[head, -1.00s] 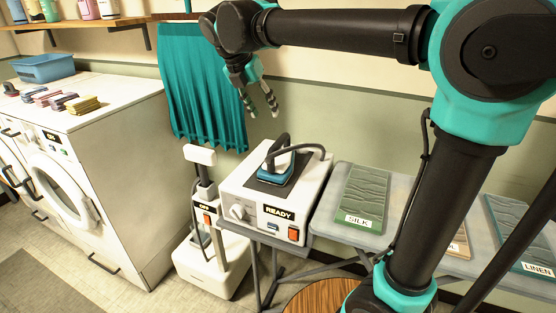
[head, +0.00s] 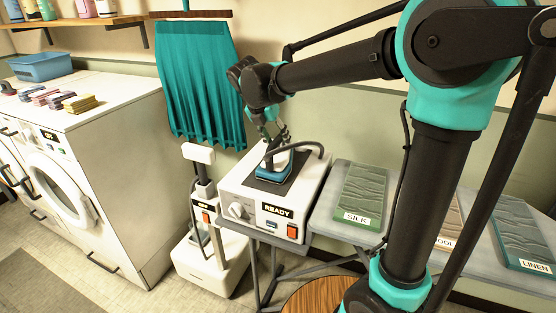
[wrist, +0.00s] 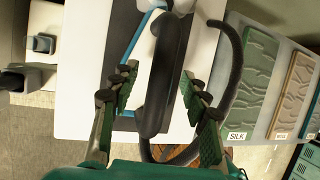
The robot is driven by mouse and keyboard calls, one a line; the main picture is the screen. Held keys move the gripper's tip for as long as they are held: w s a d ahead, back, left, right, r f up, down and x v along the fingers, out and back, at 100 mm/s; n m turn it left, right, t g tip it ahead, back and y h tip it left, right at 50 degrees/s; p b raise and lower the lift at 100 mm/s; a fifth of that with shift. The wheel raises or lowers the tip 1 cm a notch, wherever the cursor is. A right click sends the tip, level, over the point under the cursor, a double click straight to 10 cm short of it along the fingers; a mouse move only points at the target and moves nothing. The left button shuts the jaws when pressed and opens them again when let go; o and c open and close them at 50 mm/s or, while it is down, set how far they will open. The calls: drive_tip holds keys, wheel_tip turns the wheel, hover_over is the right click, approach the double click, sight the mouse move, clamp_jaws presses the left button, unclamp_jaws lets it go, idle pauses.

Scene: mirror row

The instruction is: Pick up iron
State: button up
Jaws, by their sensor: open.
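The iron (head: 274,172) rests on the dark pad on top of the white station with the READY label. It has a blue lower body, a white upper part and a dark handle; a dark cord loops to its right. In the wrist view the iron's black handle (wrist: 162,75) runs upright between my open fingers. My gripper (head: 272,136) is right above the iron in the head view. In the wrist view my gripper (wrist: 160,88) has one finger on each side of the handle, with gaps showing on both sides. I cannot tell the exact height difference.
The white station (head: 262,210) stands on a grey stand. A green SILK panel (head: 364,194) lies on the board to its right, with WOOL and LINEN panels beyond. A white steamer (head: 209,262) stands at left, beside a washer (head: 110,180). A teal curtain (head: 199,85) hangs behind.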

drive_tip(key=shift+w+d+f, duration=0.15)
drive_tip(key=shift+f, duration=0.3)
clamp_jaws()
